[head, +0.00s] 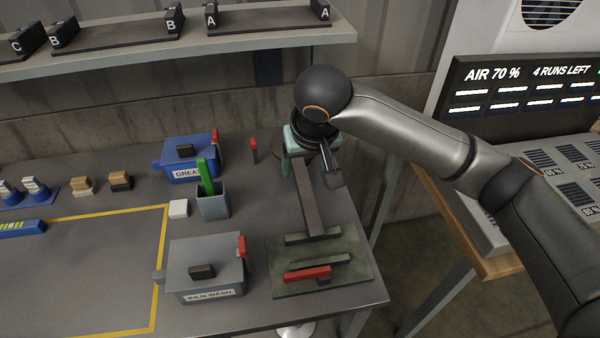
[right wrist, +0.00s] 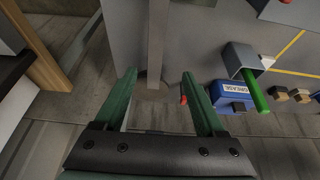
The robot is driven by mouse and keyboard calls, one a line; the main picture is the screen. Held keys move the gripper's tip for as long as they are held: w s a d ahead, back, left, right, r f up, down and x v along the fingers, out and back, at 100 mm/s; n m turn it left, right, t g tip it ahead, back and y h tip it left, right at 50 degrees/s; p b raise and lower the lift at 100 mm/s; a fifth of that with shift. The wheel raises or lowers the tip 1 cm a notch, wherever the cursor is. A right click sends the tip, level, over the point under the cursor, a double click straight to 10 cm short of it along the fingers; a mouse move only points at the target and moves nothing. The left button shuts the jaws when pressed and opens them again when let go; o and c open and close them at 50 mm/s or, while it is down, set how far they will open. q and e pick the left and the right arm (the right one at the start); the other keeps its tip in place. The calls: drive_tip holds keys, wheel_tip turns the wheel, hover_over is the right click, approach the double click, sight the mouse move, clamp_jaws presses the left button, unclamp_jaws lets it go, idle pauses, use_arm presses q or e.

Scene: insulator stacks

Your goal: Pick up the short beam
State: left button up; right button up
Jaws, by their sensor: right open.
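A short dark bar (head: 320,262) lies on a green mat at the front right of the table. A longer grey-brown bar (head: 308,205) runs from the mat toward the back of the table. I cannot tell for sure which of them is the short beam. My right gripper (head: 312,160) is above the far end of the longer bar. It is open and empty; in the right wrist view its green fingers (right wrist: 160,90) stand wide apart. A grey strip (right wrist: 157,45) shows beyond them, perhaps the longer bar. My left gripper is out of view.
A red-handled tool (head: 306,274) lies on the green mat (head: 355,275). The kiln wash box (head: 205,268), grease box (head: 190,160) and a cup (head: 213,205) with a green handle stand to the left. A shelf (head: 270,40) overhangs the back; a panel stand (head: 520,200) is right.

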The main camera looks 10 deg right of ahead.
sight(305, 187)
drive_tip(key=x, duration=0.7)
drive_tip(key=shift+f+b, duration=0.1)
drive_tip(key=shift+b, duration=0.3)
drive_tip(key=x, duration=0.2)
drive_tip(key=d+x, duration=0.1)
drive_tip(key=x, duration=0.1)
drive_tip(key=shift+f, duration=0.2)
drive_tip(key=shift+w+a+f, duration=0.1)
drive_tip(key=shift+w+f, duration=0.05)
drive_tip(key=shift+f, duration=0.25)
clamp_jaws()
drive_tip(key=shift+r, duration=0.1)
